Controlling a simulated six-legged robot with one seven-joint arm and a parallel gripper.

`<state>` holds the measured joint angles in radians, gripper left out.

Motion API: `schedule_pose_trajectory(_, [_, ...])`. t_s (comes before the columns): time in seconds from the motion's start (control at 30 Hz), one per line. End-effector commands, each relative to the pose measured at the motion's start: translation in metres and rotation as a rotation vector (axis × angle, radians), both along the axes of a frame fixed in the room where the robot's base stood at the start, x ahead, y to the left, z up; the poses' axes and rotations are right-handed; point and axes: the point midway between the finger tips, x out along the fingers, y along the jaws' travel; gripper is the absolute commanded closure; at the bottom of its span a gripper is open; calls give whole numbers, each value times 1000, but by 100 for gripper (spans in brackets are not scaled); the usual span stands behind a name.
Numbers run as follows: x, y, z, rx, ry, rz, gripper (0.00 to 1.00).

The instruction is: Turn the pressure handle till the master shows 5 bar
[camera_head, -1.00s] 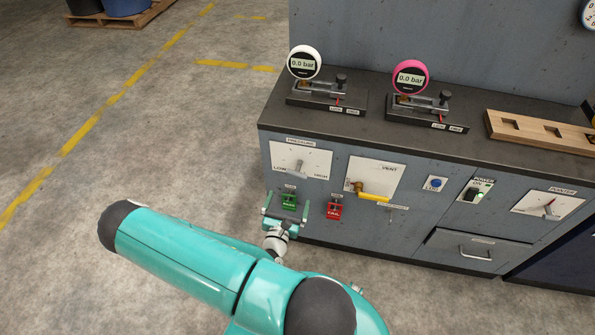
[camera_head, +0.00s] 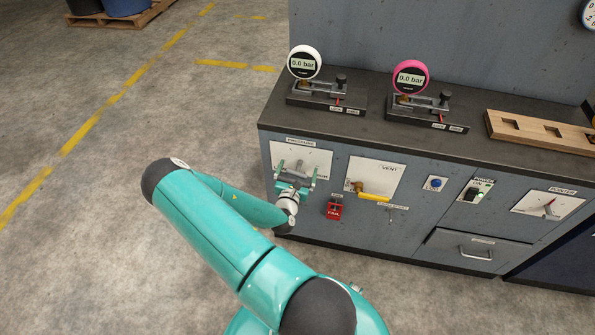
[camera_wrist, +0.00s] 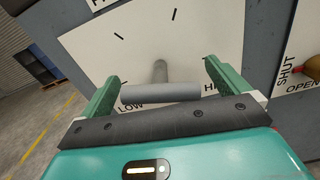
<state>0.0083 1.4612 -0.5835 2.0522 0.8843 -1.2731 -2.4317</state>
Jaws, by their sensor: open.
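The pressure handle (camera_wrist: 160,93) is a grey bar on a short stem, on a white plate (camera_wrist: 150,40) marked LOW and HIGH. In the wrist view the bar lies nearly level. My gripper (camera_wrist: 162,82) is open, its green fingers to the left and right of the handle with gaps on both sides. In the head view my gripper (camera_head: 296,172) is in front of the pressure plate (camera_head: 290,150) and largely hides the handle. The white gauge (camera_head: 304,63) and the pink gauge (camera_head: 410,78) both read 0.0 bar.
Right of the pressure plate is the vent plate with a yellow lever (camera_head: 374,197). A red FAIL switch (camera_head: 335,209) sits below. A blue button (camera_head: 435,184), power switch (camera_head: 476,191) and drawer (camera_head: 474,250) are further right. Floor left of the cabinet is clear.

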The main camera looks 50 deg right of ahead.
Motion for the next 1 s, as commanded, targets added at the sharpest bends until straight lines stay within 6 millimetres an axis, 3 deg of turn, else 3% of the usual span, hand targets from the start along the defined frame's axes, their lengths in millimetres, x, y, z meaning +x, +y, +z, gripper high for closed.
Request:
schedule_pose_trajectory(0.17, [0, 0, 0, 0, 0, 0, 0])
schedule_pose_trajectory(0.37, [0, 0, 0, 0, 0, 0, 37])
schedule_pose_trajectory(0.73, [0, 1, 0, 16, -37, 1, 38])
schedule_pose_trajectory(1.0, [0, 1, -1, 77, -173, 1, 38])
